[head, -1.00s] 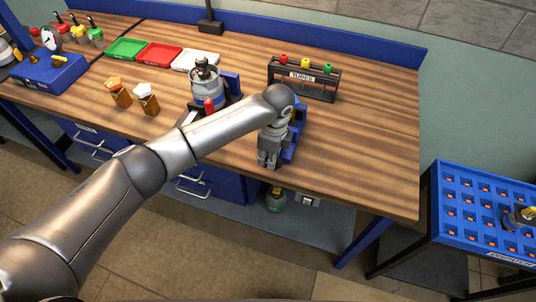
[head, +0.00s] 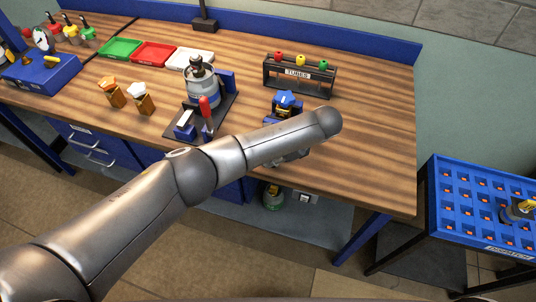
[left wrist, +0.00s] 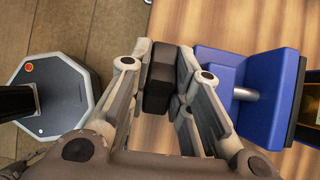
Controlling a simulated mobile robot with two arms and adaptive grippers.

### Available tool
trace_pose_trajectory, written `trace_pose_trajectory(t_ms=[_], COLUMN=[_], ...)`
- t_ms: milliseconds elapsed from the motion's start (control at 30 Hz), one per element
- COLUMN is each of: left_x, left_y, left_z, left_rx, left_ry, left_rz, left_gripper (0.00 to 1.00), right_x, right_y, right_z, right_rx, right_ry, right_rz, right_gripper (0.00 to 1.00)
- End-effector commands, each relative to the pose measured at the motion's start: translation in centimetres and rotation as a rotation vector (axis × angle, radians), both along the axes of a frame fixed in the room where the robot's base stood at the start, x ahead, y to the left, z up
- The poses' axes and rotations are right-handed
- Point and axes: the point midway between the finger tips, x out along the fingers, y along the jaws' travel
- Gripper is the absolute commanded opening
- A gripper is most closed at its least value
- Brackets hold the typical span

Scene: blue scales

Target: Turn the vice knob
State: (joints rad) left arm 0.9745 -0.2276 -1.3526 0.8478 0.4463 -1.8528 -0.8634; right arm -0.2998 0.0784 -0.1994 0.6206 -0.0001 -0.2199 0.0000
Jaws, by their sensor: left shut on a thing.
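The blue vice (head: 287,101) stands near the front edge of the wooden bench, partly hidden behind my left arm. In the left wrist view its blue jaw blocks (left wrist: 270,95) and a metal rod (left wrist: 246,94) show at the right. My left gripper (head: 290,157) is at the front of the vice, mostly covered by my arm. In the left wrist view my left gripper (left wrist: 163,70) is shut on the dark vice knob (left wrist: 158,80), which sits between its fingers. The far side of the knob is hidden. My right gripper is not in view.
A gas canister stand with a red handle (head: 206,112) is left of the vice. A tube rack (head: 300,76) stands behind it. A blue crate (head: 478,207) stands off the bench at right.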

Motion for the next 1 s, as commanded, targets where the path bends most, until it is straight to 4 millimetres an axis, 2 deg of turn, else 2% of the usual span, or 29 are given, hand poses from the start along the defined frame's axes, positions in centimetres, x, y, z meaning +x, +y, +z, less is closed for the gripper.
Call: trace_pose_trajectory(t_ms=[367,400,433,767,867,1000], left_x=[0.0,0.0,0.0,0.0,-0.1,-0.6], left_y=[-0.1,-0.2,-0.2,-0.1,-0.6,-2.0], left_z=[0.0,0.0,0.0,0.1,0.7,2.6], left_rx=[0.000,0.000,0.000,0.001,-0.001,-0.002], left_ry=[-0.002,-0.002,-0.002,-0.001,-0.002,-0.002], left_rz=[-0.003,-0.003,-0.003,-0.001,-0.003,-0.005], left_gripper=[0.00,0.25,0.29,0.29,0.29,0.29], right_x=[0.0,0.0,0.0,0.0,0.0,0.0], right_y=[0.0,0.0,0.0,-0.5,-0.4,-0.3], right_z=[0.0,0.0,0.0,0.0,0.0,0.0], right_rx=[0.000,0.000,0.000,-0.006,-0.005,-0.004], right_ry=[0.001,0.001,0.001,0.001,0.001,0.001], right_rz=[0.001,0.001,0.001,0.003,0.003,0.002], right_gripper=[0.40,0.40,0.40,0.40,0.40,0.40])
